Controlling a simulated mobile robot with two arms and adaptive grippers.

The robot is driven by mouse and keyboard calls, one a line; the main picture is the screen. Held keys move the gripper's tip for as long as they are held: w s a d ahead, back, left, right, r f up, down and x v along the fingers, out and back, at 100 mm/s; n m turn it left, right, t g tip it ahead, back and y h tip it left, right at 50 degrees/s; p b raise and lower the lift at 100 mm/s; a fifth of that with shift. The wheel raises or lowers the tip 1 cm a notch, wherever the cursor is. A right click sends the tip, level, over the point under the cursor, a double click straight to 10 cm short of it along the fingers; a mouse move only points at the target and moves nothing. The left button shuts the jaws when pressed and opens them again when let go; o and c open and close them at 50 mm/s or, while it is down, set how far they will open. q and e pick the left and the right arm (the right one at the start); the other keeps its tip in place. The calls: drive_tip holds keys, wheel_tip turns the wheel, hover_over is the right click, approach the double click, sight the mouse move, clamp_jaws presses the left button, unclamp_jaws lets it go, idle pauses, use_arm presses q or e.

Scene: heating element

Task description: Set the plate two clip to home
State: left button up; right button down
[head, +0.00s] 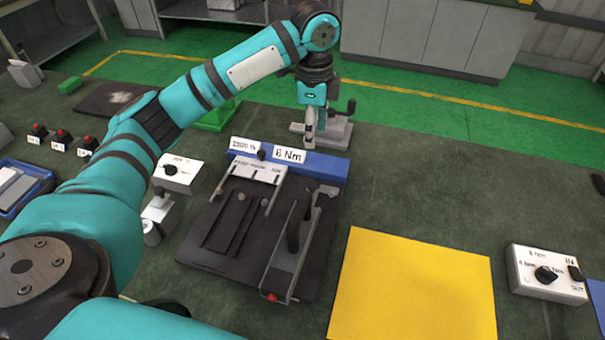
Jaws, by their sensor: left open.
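My left gripper (309,130) points down at the back of the bench, its arm reaching across from the left. Its fingers are open, just in front of or beside a small grey fixture (338,130) with a black-knobbed lever. I cannot tell whether they touch it. A dark base plate (205,250) lies in the middle, carrying a white labelled bracket (258,170) and a grey metal frame with a black handle (290,250). No label readable here marks plate two or its clip, so I cannot tell which part it is. My right gripper is out of view.
A blue block (325,167) with a "6 Nm" sign stands behind the base plate. A yellow mat (415,290) lies to the right, bare. A white knob box (545,273) is at far right. Another white box (178,174) and red buttons (62,136) are left.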

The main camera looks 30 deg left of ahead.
use_arm(q)
approach(312, 184)
drive_tip(key=shift+m, duration=0.3)
wheel_tip(312, 184, down, 9)
drive_tip(key=shift+w+r+p, duration=0.1)
drive_tip(key=shift+p, duration=0.95)
drive_tip(key=shift+f, duration=0.7)
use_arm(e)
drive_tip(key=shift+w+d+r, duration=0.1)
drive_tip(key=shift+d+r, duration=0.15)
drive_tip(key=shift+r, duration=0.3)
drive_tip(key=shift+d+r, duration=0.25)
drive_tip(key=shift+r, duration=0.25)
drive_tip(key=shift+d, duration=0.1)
use_arm(q)
drive_tip(key=shift+c, duration=0.5)
clamp_jaws()
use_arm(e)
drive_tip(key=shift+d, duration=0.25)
